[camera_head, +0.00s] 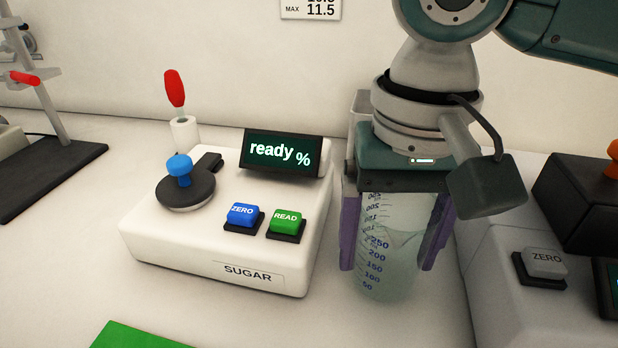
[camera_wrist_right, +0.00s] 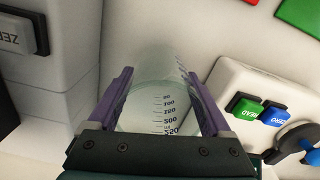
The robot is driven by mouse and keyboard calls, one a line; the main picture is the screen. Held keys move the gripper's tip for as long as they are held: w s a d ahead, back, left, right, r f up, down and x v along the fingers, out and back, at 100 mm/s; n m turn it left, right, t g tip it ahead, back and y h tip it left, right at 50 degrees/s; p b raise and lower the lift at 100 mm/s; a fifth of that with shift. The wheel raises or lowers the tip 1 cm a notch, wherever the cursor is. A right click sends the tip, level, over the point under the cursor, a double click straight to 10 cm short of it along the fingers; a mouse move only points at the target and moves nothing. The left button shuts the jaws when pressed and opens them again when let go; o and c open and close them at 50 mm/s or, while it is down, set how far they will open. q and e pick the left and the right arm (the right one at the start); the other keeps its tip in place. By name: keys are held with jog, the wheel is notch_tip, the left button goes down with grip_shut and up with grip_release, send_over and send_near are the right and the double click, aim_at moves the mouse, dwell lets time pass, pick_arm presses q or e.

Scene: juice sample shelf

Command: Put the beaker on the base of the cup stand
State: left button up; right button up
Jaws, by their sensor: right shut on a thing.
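The beaker (camera_head: 385,272) is clear glass with blue volume marks, and it stands upright between the sugar meter and the grey device. My right gripper (camera_head: 395,240) comes down from above with its purple fingers on both sides of the beaker, shut on it. The right wrist view also shows the beaker (camera_wrist_right: 160,105) between the two fingers (camera_wrist_right: 163,95). I cannot tell whether its bottom touches the table. A stand with a dark base (camera_head: 55,175), a grey upright and a red-tipped clamp is at the far left, cut off by the frame edge. My left gripper is not in view.
The white sugar meter (camera_head: 225,255) stands left of the beaker, its screen reading "ready %". A dropper with a red bulb (camera_head: 174,88) stands behind it. A grey device with a ZERO button (camera_head: 545,263) is close on the right. A green mat (camera_head: 135,338) lies at the front.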

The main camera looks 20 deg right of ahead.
jog(key=shift+f, duration=0.45)
jog(key=o, duration=1.2)
jog(key=shift+f, duration=0.1)
